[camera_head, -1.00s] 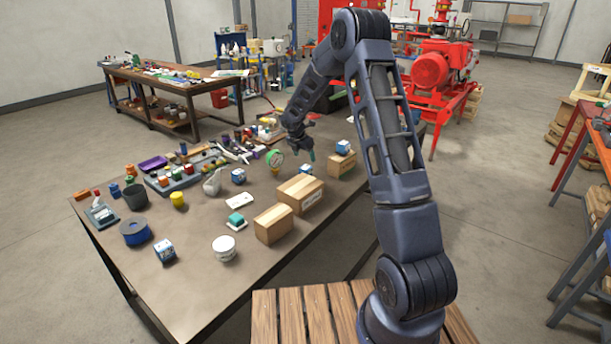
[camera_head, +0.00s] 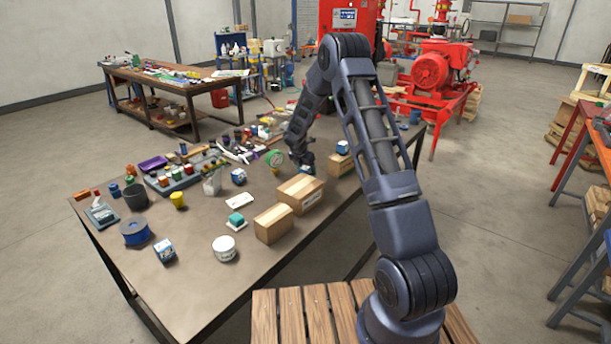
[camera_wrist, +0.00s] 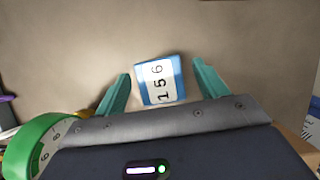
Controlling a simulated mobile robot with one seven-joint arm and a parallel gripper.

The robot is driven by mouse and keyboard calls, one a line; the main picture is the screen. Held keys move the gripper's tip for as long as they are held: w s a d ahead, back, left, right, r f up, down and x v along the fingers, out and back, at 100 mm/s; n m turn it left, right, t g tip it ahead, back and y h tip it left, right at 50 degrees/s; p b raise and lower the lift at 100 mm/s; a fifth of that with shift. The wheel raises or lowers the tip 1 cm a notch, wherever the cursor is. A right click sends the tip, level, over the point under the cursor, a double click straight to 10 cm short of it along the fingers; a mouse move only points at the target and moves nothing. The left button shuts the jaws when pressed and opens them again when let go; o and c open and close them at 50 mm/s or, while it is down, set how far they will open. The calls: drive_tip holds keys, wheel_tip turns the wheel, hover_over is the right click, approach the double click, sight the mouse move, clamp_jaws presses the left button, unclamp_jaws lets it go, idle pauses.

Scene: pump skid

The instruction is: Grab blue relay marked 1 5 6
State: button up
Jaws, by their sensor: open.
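The blue relay (camera_wrist: 159,81) lies on the brown tabletop in the wrist view, with a white label reading 1 5 6 turned sideways. My gripper (camera_wrist: 160,82) is open, with one teal finger on each side of the relay. Gaps show between the relay and both fingers, and I cannot tell the height left between them. In the head view, my gripper (camera_head: 306,165) is low over the far part of the table, and the relay (camera_head: 307,170) is partly hidden by it.
A green-rimmed gauge (camera_wrist: 38,144) stands close at the gripper's left. Cardboard boxes (camera_head: 301,194) stand in front, and another box (camera_head: 340,165) with a blue relay (camera_head: 342,147) on it is at the right. Another blue relay (camera_head: 239,177) is at the left.

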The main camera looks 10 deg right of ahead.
drive_tip(key=shift+x, duration=1.1)
drive_tip(key=shift+c, duration=0.4)
drive_tip(key=c, duration=1.1)
drive_tip(key=shift+o, duration=0.2)
drive_tip(key=shift+r, duration=0.1)
